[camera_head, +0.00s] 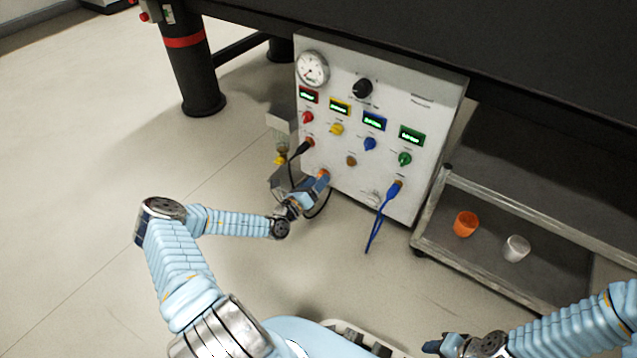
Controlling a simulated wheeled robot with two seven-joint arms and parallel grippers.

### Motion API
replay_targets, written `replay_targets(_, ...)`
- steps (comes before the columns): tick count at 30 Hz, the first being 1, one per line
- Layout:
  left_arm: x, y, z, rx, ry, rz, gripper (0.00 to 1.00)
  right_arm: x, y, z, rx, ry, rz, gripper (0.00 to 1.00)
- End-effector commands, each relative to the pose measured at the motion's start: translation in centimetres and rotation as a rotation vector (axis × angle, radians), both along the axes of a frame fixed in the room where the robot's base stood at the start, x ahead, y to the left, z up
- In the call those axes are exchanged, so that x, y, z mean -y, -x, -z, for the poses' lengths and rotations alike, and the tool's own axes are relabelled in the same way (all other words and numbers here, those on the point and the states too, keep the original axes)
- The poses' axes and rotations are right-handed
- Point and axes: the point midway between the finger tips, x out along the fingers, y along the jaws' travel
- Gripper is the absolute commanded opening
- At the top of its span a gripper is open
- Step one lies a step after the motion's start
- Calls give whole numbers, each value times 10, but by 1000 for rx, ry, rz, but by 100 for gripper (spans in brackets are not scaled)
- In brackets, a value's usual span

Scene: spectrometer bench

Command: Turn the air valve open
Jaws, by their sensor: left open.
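A white control panel (385,120) stands under the dark bench, with a round gauge (313,68) at its top left and a black knob (362,88) beside it. A small yellow-handled fitting (280,160) sits at the panel's left side. No label that I can read tells which of these is the air valve. My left gripper (317,184) is open at the panel's lower left, close to a small orange part (323,173). Whether it touches that part I cannot tell. My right gripper (440,346) is low at the bottom edge, its jaws unclear.
Red, yellow, blue and green knobs sit under small displays. A black cable (300,150) and a blue cable (381,215) hang from the panel. A low cart (480,196) at right holds an orange cup (466,224) and a clear cup (516,248). Floor at left is clear.

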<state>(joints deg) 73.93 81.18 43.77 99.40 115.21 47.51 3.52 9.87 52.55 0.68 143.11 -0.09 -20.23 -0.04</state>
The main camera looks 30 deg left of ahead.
Motion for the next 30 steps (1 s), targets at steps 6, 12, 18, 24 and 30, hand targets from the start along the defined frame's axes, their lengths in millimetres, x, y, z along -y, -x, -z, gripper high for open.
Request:
replay_targets(6, 1, -14, 0, -1, 0, -1, 62, 0, 0, 4, 1, 0, 0, 43)
replay_targets(12, 1, -15, 0, -1, 0, 1, 62, 0, 0, 4, 1, 0, 0, 43)
replay_targets(18, 1, -15, 0, -1, 0, 1, 37, 0, 0, 4, 1, 0, 0, 43)
replay_targets(24, 1, -15, 0, -1, 0, 1, 7, 0, 0, 4, 1, 0, 0, 43)
replay_targets(30, 2, -15, -1, -1, -12, 1, 6, 0, 0, 1, 1, 0, 0, 43)
